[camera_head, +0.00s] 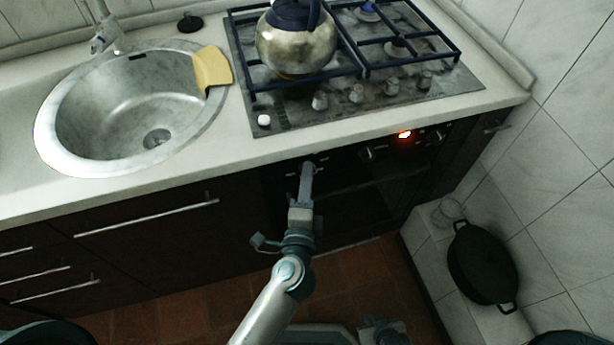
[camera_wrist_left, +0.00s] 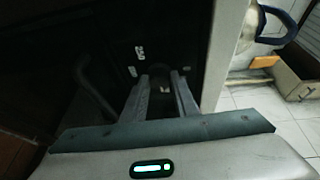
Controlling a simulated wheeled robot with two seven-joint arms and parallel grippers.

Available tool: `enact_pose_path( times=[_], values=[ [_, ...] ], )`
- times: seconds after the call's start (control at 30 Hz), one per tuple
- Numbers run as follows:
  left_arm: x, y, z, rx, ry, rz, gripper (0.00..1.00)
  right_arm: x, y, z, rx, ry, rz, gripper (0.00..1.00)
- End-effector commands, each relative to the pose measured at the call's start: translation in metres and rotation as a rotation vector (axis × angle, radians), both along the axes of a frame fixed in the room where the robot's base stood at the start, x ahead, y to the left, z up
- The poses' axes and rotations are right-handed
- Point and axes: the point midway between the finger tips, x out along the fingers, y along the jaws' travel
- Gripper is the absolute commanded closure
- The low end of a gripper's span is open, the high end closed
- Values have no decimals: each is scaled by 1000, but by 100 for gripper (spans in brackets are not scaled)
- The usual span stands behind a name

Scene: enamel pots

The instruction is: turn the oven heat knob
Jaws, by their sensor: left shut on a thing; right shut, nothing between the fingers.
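My left gripper (camera_head: 308,165) reaches up to the left part of the black oven front panel, just under the counter edge. In the left wrist view its two fingers (camera_wrist_left: 162,88) point into the panel and are shut on a dark knob (camera_wrist_left: 161,72) between their tips. White markings on the panel surround the knob, whose setting is too dark to read. In the head view the knob is mostly hidden by the gripper. My right gripper (camera_head: 385,331) shows at the bottom edge, low over the floor, shut and empty.
Other oven knobs (camera_head: 372,153) and a glowing orange display (camera_head: 404,134) are further right on the panel. A kettle (camera_head: 297,42) stands on the stove (camera_head: 375,85). A sink (camera_head: 110,120) with a yellow cloth (camera_head: 212,68) is left. A black pan (camera_head: 482,262) is at lower right.

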Motion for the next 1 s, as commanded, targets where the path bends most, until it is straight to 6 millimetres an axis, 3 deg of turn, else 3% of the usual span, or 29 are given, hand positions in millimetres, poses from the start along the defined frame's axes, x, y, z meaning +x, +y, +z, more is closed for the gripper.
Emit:
enact_pose_path(
  times=[0.33,0.37,0.4,0.43,0.77,1.0],
  values=[
    [-1,-3,-2,-1,3,-6,96,0,0,0,0,-1,0,100],
    [-1,-3,-2,-1,3,-6,66,0,0,0,0,-1,0,100],
    [-1,-2,-2,-1,3,-5,56,0,1,0,2,-1,0,100],
    [-1,-2,-2,-1,3,-5,55,0,1,0,2,-1,0,100],
    [-1,-1,-1,0,1,-2,55,0,1,-1,1,0,0,100],
    [-16,1,-1,-1,3,-2,55,-1,0,-4,-2,14,-2,100]
  ],
)
